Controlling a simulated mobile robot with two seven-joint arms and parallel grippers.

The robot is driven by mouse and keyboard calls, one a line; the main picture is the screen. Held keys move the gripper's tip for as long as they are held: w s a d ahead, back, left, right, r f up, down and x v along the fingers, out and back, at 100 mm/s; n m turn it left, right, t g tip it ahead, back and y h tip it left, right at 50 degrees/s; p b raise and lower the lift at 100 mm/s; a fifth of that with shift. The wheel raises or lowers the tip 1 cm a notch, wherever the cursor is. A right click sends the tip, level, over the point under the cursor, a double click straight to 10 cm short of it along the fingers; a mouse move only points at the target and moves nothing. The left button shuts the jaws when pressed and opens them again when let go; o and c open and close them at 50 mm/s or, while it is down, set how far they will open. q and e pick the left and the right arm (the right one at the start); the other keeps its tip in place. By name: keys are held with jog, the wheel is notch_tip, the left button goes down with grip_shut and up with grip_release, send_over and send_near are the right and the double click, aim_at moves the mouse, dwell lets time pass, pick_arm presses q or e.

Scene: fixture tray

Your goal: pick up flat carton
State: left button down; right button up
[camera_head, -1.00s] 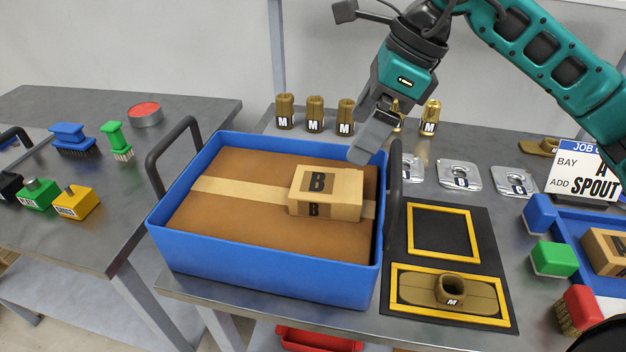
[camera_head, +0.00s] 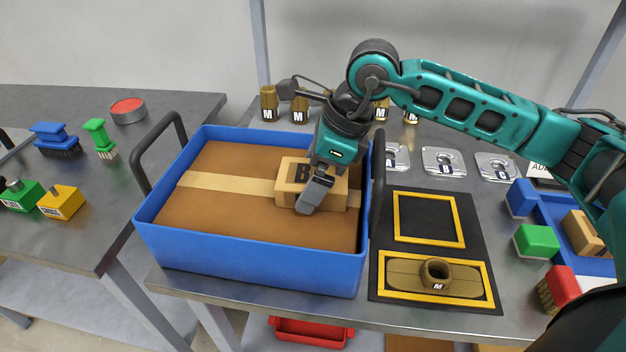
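A wide brown carton (camera_head: 215,212) with a tan tape strip lies inside the blue crate (camera_head: 250,272) and fills most of it. A smaller tan box marked B (camera_head: 288,192), low and flat, sits at the right part of the brown carton, on top of it. My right gripper (camera_head: 311,198) reaches in from the right and points down at the B box, covering its middle and right part. Its near grey finger lies in front of the box; the far finger is hidden, so I cannot tell whether it grips. My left gripper is not in view.
The crate has two dark upright handles (camera_head: 378,175). Right of it lie a black mat with yellow frames (camera_head: 428,219) and a brown spout part (camera_head: 435,273). Several brown M-marked parts (camera_head: 269,103) stand behind. Brushes and blocks lie on the left table.

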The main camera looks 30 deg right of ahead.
jog(key=shift+f+b, duration=0.2)
jog(key=shift+b, duration=0.25)
dwell(0.4)
jog(key=shift+c, duration=0.3)
jog(key=c, duration=0.9)
